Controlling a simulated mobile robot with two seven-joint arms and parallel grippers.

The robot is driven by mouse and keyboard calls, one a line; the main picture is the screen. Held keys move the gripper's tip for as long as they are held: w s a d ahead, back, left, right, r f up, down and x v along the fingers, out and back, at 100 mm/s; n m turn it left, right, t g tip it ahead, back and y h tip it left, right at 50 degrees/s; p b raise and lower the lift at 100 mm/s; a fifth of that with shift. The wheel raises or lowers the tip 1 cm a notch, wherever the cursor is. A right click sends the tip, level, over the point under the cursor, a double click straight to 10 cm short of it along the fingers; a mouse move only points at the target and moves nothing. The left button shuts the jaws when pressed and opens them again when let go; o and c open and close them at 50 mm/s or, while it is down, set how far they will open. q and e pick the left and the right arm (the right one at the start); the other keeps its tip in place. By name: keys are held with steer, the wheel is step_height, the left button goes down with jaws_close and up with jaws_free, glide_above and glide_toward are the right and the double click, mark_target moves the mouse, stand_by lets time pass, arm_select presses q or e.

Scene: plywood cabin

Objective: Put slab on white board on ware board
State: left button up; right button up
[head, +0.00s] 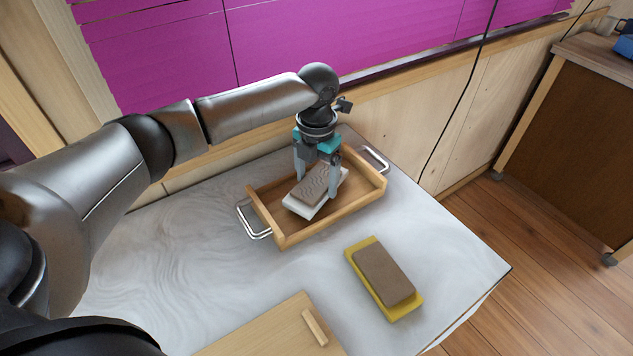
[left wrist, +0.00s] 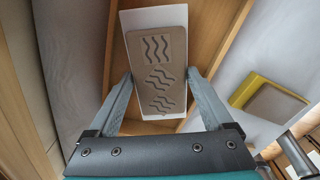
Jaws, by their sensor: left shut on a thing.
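The slab on white board (head: 318,186) is a grey-brown slab with wavy lines pressed into it, lying on a white board. It is in the wooden tray (head: 335,221), slightly tilted in the head view. My left gripper (head: 317,180) points down into the tray, shut on the slab on white board, with one finger on each side. In the left wrist view, the slab (left wrist: 158,70) shows between the fingers. I cannot tell whether the white board touches the tray floor. A pale wooden board (head: 265,333), likely the ware board, lies at the front edge, partly cut off.
A plain brown slab on a yellow board (head: 396,308) lies right of the tray. The tray has metal handles (head: 254,222). The marbled tabletop (head: 190,258) is clear at left and between tray and front board. A wooden wall stands behind.

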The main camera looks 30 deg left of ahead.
mark_target(317, 182)
arm_select(q)
steer(key=shift+f, duration=0.55)
steer(key=shift+f, duration=0.15)
steer(key=o, duration=1.5)
step_height(317, 182, up, 12)
steer(key=p, duration=0.1)
